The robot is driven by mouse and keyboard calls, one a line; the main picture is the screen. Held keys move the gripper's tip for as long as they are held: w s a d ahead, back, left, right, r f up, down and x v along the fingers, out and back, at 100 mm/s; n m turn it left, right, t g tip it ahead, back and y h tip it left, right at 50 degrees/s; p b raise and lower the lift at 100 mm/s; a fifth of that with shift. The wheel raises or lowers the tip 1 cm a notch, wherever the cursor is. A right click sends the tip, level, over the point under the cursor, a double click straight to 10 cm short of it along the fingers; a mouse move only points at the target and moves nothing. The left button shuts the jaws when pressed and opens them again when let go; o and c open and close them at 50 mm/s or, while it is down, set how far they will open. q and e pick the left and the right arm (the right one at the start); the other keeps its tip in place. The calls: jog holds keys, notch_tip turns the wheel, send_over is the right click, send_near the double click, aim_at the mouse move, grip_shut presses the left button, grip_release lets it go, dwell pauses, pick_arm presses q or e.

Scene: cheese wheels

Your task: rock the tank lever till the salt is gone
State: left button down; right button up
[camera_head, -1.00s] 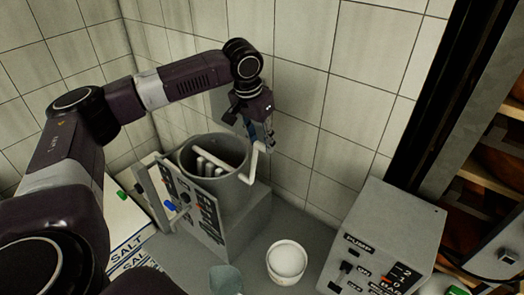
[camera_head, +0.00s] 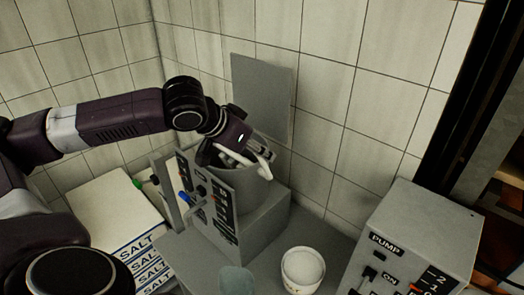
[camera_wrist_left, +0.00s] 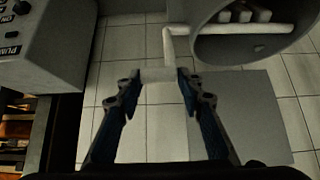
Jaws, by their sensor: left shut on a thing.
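The grey tank (camera_head: 262,187) stands on a plinth against the tiled wall, with a control panel (camera_head: 206,197) on its left face. The white lever (camera_head: 243,162) now crosses above the tank's mouth. My left gripper (camera_head: 262,155) is over the tank and shut on the lever's handle. In the left wrist view, the gripper (camera_wrist_left: 160,78) has a finger on each side of the pale handle; the cranked white lever (camera_wrist_left: 205,31) runs into the round tank mouth (camera_wrist_left: 205,50). White bars show inside the tank; any salt in it cannot be made out. My right gripper is not in view.
A white tub (camera_head: 302,284) with white contents stands in front of the tank. A teal object (camera_head: 236,280) is beside it. The pump box (camera_head: 415,225) is at right. Salt sacks (camera_head: 105,210) are stacked at left. A grey plate (camera_head: 262,95) is on the wall behind.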

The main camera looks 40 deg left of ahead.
pick_arm(q)
jog(key=shift+s+d+f, duration=0.15)
jog(key=shift+s+f, duration=0.3)
jog(key=c, duration=1.4)
grip_release()
jog(key=shift+r, duration=0.2)
jog(key=v, duration=1.2)
jog(key=shift+w, duration=0.1)
